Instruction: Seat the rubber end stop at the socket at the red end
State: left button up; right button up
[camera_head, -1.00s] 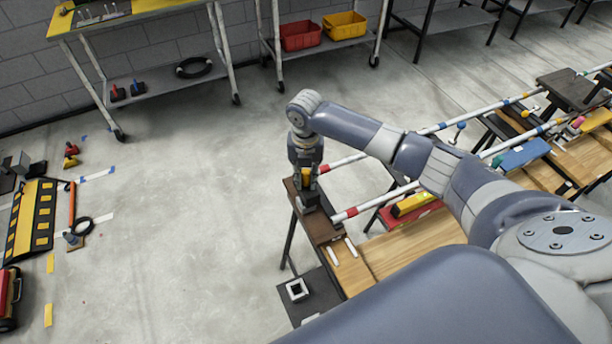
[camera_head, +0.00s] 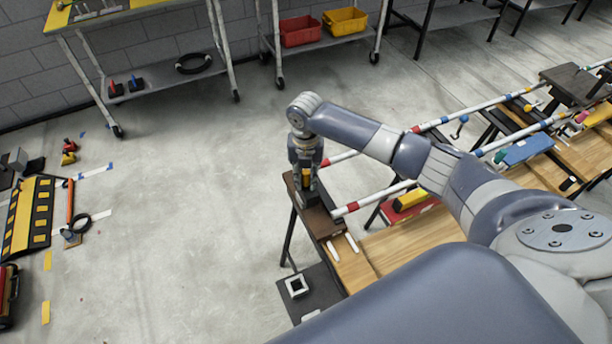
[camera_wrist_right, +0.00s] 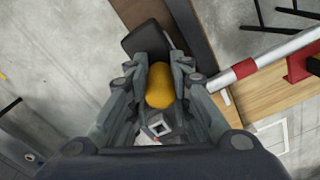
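My right gripper (camera_head: 305,184) points down over the dark brown end plank (camera_head: 324,226) of the bench. In the right wrist view its fingers (camera_wrist_right: 161,80) lie close on both sides of a yellow rounded part (camera_wrist_right: 160,88) and appear shut on it. A black block (camera_wrist_right: 146,38), seemingly the rubber end stop's body, shows beyond it at the plank's edge. In the head view the block is low between the fingers, at or just above the plank; contact is unclear. The near rail's red end (camera_head: 345,209) is beside it. The socket is hidden. My left gripper is not in view.
A second rail with a red end (camera_head: 338,158) runs behind the near rail. Two white sticks (camera_head: 333,251) lie on the bench. A dark board with a white square frame (camera_head: 297,286) is below.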

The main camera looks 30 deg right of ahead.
jog(key=o, duration=0.5)
notch_tip(320, 180, up, 12)
jog(key=shift+r, duration=0.1)
dwell(0.8)
